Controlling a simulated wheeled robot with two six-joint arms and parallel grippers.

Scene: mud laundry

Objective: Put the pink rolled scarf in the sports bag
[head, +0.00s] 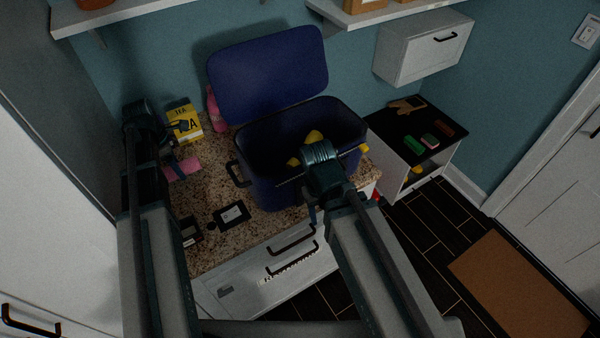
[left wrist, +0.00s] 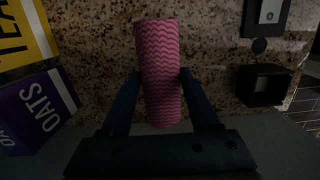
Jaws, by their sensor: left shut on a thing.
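The pink rolled scarf (left wrist: 158,50), with a zigzag pattern, is between the fingers of my left gripper (left wrist: 160,82). The fingers touch it on both sides. In the head view the scarf (head: 182,168) shows at the left end of the counter, partly hidden by my left gripper (head: 176,160). I cannot tell whether it touches the counter. The sports bag (head: 262,180) is dark blue, box-shaped and open, its lid (head: 268,75) raised at the back. Yellow things (head: 314,136) show inside. My right gripper (head: 312,205) is in front of the bag; its fingers are mostly hidden.
A yellow tea box (head: 184,122) and a pink object (head: 214,108) stand behind the scarf. An oats box (left wrist: 38,108) is left of it in the wrist view. A black-framed card (head: 230,215) lies on the speckled counter (head: 262,220). A black-topped cabinet (head: 400,125) stands right.

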